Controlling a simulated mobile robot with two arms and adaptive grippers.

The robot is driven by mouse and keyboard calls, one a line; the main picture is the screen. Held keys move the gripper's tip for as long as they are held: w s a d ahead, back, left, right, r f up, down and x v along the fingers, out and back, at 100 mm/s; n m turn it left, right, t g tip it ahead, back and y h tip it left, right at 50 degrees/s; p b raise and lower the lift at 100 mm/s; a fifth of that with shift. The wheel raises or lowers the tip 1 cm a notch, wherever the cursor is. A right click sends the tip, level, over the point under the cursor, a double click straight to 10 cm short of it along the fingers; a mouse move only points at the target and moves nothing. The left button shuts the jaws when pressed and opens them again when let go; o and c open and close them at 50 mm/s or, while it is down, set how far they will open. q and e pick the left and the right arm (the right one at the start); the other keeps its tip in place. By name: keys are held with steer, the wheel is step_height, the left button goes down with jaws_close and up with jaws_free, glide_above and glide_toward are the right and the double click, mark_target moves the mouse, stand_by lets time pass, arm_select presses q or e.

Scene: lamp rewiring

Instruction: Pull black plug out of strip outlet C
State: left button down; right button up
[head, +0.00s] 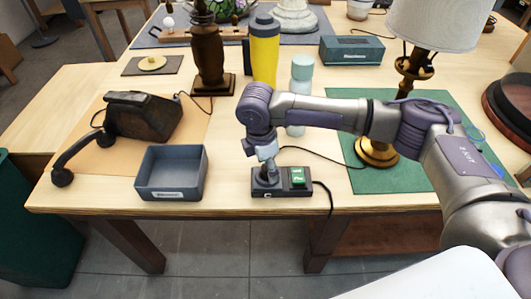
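The power strip (284,189) is a small black block near the front edge of the table, with a green switch (298,177) on its right part and a small pale letter mark on its front left. My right arm comes in from the right, and my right gripper (268,172) points down onto the left part of the strip. The gripper is small here and its fingers cannot be made out clearly. The black plug cannot be told apart from the gripper and the dark strip. My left gripper is not in view.
A grey open bin (172,191) stands left of the strip, with an old black telephone (144,116) behind it. A brass lamp (377,151) stands on a green mat (415,180). Thin black cords run from the strip. A yellow tumbler (264,52) and pale bottle (301,72) stand behind.

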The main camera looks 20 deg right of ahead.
steer(key=shift+f, duration=0.5)
steer(key=c, duration=1.2)
steer(key=shift+r, duration=0.1)
steer(key=shift+r+p, duration=2.35)
steer(key=shift+p, duration=0.65)
steer(key=shift+f, duration=0.1)
